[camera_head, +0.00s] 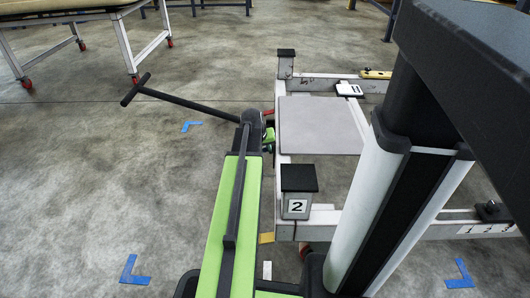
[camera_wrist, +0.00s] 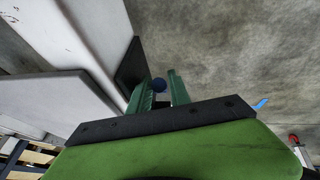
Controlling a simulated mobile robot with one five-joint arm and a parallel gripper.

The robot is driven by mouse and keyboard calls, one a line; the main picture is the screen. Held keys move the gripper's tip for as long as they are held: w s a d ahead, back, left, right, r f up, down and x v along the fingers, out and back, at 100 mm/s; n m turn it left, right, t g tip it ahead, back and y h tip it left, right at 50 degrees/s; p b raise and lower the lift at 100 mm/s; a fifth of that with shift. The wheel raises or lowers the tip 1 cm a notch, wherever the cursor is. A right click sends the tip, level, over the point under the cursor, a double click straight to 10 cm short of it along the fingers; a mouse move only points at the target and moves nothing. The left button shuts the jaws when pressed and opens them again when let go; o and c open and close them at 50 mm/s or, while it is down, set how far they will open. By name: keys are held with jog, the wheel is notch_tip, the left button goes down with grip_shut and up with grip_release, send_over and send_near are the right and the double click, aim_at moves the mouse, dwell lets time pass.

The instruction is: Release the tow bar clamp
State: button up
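The tow bar (camera_head: 185,102) is a dark bar with a T-shaped handle at its far left end. It runs right towards the trolley and passes behind my arm, so its joint with the trolley is hidden. My gripper (camera_head: 269,138) is at the trolley's left side, mostly hidden by my wrist. In the wrist view its two green fingers (camera_wrist: 161,90) are apart.
The trolley (camera_head: 322,169) has a pale frame, a grey plate (camera_head: 318,125) and dark-capped corner posts, one marked 2 (camera_head: 298,179). A wheeled table (camera_head: 70,12) stands at the upper left. Blue tape corners (camera_head: 134,270) mark the floor.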

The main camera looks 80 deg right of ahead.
grip_shut()
dwell(1.1)
